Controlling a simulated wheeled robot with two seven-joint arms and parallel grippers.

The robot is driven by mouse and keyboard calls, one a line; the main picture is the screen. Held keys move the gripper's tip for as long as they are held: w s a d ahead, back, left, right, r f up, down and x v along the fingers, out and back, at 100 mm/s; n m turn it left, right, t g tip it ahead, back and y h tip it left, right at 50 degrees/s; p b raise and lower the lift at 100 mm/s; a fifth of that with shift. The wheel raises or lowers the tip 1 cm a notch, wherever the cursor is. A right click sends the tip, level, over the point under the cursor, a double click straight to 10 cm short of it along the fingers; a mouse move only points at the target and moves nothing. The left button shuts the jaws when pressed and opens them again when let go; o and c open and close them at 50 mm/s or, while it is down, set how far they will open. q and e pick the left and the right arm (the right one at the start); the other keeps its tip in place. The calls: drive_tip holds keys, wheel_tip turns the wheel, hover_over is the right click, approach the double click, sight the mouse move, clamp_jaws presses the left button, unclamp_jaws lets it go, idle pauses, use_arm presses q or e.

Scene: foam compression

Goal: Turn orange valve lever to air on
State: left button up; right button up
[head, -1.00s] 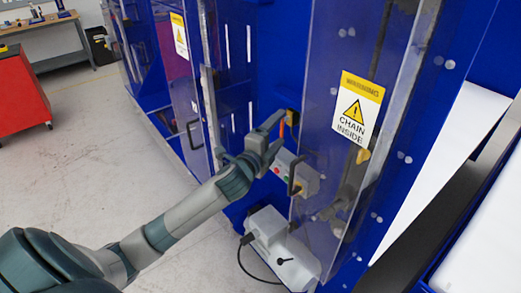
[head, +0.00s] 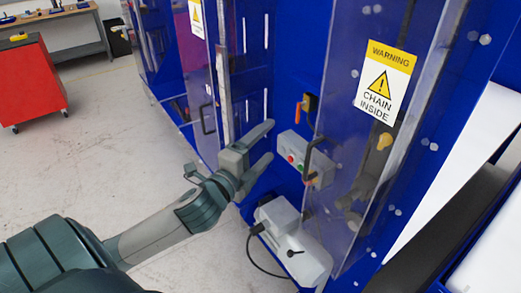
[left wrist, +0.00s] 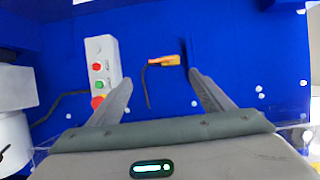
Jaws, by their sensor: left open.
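The small orange lever (head: 298,113) sits beside a dark and yellow valve body (head: 309,102) on the blue machine wall. In the head view it points downward. In the left wrist view the orange and yellow valve part (left wrist: 165,60) lies ahead, roughly between the fingertip directions, with a thin dark hose hanging beside it. My left gripper (head: 271,140) is open and empty, lower left of the lever and apart from it. Its two spread fingers also show in the left wrist view (left wrist: 160,78). My right gripper is not in view.
A grey button box (head: 295,146) with red and green buttons is right of my fingers. A clear guard door (head: 350,150) with a black handle (head: 311,155) and warning sign stands further right. A grey motor (head: 290,235) sits below. Open floor lies left.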

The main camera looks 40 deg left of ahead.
use_arm(q)
drive_tip(key=shift+s+r+p, duration=0.15)
drive_tip(key=shift+s+p, duration=0.35)
drive_tip(key=shift+s, duration=0.45)
